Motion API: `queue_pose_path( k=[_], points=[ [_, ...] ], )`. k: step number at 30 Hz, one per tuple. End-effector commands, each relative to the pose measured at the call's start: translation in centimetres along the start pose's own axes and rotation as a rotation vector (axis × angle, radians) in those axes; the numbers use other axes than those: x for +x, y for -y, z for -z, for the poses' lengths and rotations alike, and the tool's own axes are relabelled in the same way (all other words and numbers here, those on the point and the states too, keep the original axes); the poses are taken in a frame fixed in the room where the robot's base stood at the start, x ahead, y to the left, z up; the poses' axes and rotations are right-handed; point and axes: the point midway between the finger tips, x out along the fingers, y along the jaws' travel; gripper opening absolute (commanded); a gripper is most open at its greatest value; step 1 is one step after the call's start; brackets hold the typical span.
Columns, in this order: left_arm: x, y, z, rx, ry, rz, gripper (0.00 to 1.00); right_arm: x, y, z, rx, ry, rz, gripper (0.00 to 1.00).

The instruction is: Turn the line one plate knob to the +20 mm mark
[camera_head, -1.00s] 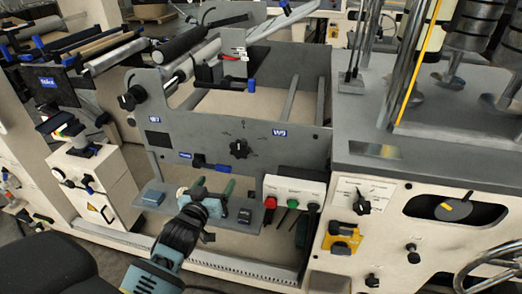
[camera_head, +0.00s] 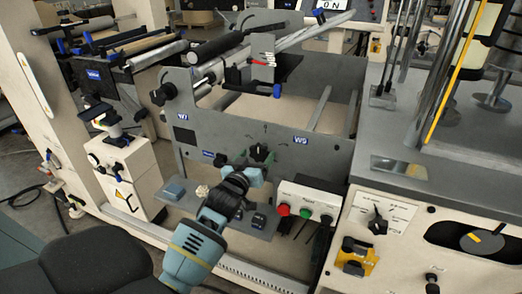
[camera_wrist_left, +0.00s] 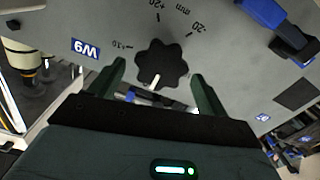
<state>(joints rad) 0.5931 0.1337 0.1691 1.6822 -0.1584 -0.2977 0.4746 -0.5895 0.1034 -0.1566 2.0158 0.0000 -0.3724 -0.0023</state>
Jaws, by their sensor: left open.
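The black lobed plate knob (camera_head: 259,152) sits on the grey plate (camera_head: 215,133) of the machine. In the left wrist view the knob (camera_wrist_left: 162,62) has a white pointer line toward the bottom of the picture. Printed marks, including +20, mm and -20, lie along its upper side there. My left gripper (camera_head: 250,172) is just in front of the knob and partly covers it in the head view. Its green fingers (camera_wrist_left: 155,72) are open, one on each side of the knob's lower part, with visible gaps. My right gripper is not in view.
A box with red, green and black buttons (camera_head: 307,203) is right of the gripper. A small shelf (camera_head: 225,216) lies below the knob. The W9 label (camera_wrist_left: 85,48) is beside the knob. A blue-handled part (camera_wrist_left: 270,20) is at the wrist view's upper right.

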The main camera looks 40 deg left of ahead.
Motion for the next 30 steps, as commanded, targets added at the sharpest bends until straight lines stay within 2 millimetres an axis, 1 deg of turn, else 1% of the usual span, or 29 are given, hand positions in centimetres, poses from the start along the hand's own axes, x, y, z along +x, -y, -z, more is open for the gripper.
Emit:
queue_pose_path(
  k=[1,3,9,13,20,21,30],
  points=[
    [0.8,0.0,0.0,0.0,0.0,0.0,0.77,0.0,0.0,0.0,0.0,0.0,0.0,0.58],
    [1.8,0.0,0.0,-0.001,0.0,0.001,0.77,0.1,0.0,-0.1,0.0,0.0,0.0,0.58],
    [3.6,0.0,0.0,0.0,0.0,0.0,0.77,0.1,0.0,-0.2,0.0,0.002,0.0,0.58],
    [4.0,0.0,0.0,0.001,0.001,0.0,0.77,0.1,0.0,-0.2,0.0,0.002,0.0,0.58],
    [4.1,0.0,0.0,0.001,0.001,0.0,0.77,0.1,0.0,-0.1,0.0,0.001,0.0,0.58],
    [4.1,0.0,0.0,0.0,0.001,0.0,0.75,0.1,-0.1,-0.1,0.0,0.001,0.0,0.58],
    [4.0,0.0,0.0,0.0,0.001,0.0,0.36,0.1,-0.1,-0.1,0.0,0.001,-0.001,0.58]
  ],
)
